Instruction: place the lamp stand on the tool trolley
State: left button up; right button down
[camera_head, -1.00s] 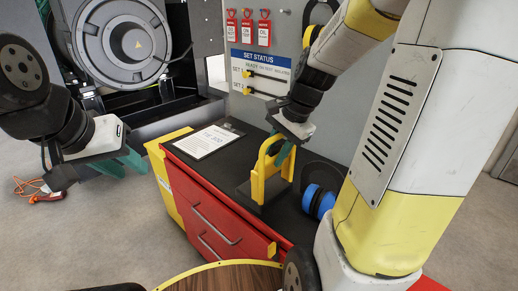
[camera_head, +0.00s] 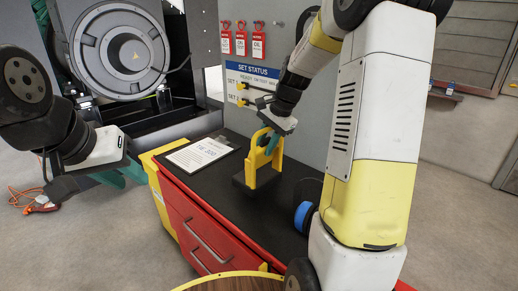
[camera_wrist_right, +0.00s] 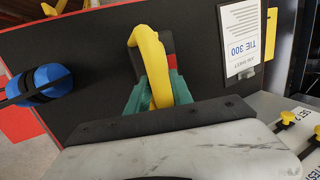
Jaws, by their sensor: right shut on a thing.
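The lamp stand is a yellow upright frame (camera_head: 252,166) on a black block base (camera_head: 268,182). It stands upright at the black top of the red tool trolley (camera_head: 225,206); I cannot tell if the base bears fully on it. My right gripper (camera_head: 271,141) is shut on the upper part of the yellow frame. In the right wrist view the yellow frame (camera_wrist_right: 148,50) sits between the green fingers (camera_wrist_right: 156,92), its base mostly hidden. My left gripper (camera_head: 122,172) is off to the left, away from the trolley, with no object visible in it; its jaw gap is unclear.
A printed sheet (camera_head: 198,154) lies on the trolley top, left of the stand. A status panel (camera_head: 255,84) stands behind. A round wooden top (camera_head: 232,284) is in front.

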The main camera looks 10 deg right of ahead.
jog(key=shift+w, duration=1.3)
jog(key=shift+w+f, duration=0.15)
jog(key=shift+w, duration=0.25)
jog(key=shift+f, duration=1.6)
jog(key=c, duration=1.1)
grip_release()
jog(key=shift+s+f, duration=0.15)
jog(key=shift+f, duration=0.05)
